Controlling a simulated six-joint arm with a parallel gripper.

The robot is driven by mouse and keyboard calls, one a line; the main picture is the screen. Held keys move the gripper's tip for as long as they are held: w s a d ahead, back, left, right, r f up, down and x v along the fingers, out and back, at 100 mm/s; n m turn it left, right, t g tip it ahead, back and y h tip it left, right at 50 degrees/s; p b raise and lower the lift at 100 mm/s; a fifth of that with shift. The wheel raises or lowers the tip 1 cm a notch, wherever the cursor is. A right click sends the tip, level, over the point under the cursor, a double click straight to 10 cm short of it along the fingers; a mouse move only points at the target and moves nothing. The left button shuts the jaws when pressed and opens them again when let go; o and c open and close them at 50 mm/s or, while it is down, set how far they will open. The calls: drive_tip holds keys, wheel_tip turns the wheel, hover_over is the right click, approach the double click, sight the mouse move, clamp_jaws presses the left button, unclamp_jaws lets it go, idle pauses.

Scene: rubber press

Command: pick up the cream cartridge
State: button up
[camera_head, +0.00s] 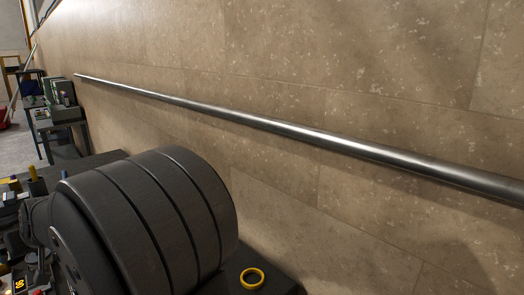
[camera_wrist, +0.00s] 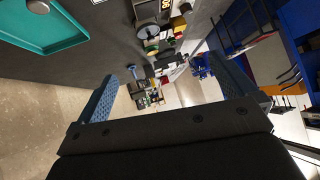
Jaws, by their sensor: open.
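I cannot make out the cream cartridge for certain in either view. In the wrist view my gripper (camera_wrist: 165,65) is open, with its two blue textured fingers wide apart and nothing between them. A brownish round thing (camera_wrist: 38,6) is in the teal tray (camera_wrist: 75,42) at the upper left, cut by the picture's edge. My gripper is not visible in the head view.
In the head view a metal rail (camera_head: 300,132) runs along the tiled wall (camera_head: 380,60). A yellow ring (camera_head: 252,278) lies on a dark surface. A large dark ribbed shape, possibly mine, hides much of the lower left. Cluttered small items stand at the left edge.

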drive_tip(key=c, duration=0.6)
